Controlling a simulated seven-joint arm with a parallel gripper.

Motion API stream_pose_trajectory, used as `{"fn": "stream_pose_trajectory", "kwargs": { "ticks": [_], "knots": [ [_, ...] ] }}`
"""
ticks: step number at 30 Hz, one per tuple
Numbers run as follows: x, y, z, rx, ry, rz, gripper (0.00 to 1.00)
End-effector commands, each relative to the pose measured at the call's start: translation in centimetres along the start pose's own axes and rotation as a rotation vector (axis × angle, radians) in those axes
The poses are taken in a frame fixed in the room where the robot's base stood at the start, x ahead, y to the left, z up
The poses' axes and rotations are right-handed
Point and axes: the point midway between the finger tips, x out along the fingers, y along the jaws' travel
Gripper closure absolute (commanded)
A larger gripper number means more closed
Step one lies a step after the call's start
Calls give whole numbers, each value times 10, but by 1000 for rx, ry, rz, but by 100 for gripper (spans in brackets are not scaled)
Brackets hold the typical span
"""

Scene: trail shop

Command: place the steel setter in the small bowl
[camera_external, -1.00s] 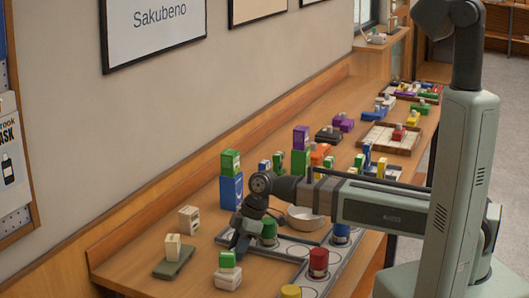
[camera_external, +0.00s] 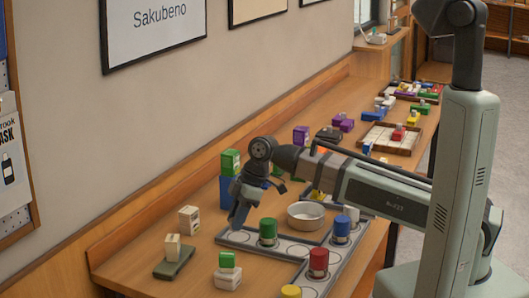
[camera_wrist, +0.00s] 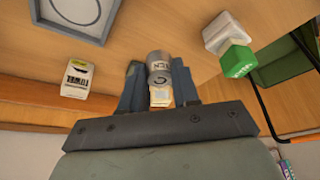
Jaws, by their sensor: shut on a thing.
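My gripper (camera_wrist: 157,85) is shut on a small steel-coloured piece with dark lettering, which I take to be the steel setter (camera_wrist: 158,62). In the external view my gripper (camera_external: 238,216) hangs above the table, left of the small bowl and apart from it; the setter cannot be made out there. The small bowl (camera_external: 306,222) is white-grey and round, and stands upright behind the grey tray. Its inside looks empty from this angle. The bowl is not in the wrist view.
A grey tray (camera_external: 290,250) with round spots holds a green cylinder (camera_external: 268,231), a red one (camera_external: 318,262) and a blue one (camera_external: 341,228). Left are a pale box (camera_external: 189,219) and a green-topped white block (camera_external: 228,272). Green and blue boxes (camera_external: 228,190) stand behind my gripper.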

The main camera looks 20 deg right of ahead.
Motion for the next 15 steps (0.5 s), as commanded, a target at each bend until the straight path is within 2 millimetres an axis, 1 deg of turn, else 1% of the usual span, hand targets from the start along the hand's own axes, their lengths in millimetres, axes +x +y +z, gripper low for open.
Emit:
{"fn": "stream_pose_trajectory", "kwargs": {
  "ticks": [5,8,11,15],
  "knots": [
    [-4,9,6,17,0,7,100],
    [-9,23,18,46,0,19,100],
    [-16,43,35,85,0,35,100],
    [-28,72,63,148,0,61,100]
  ]
}}
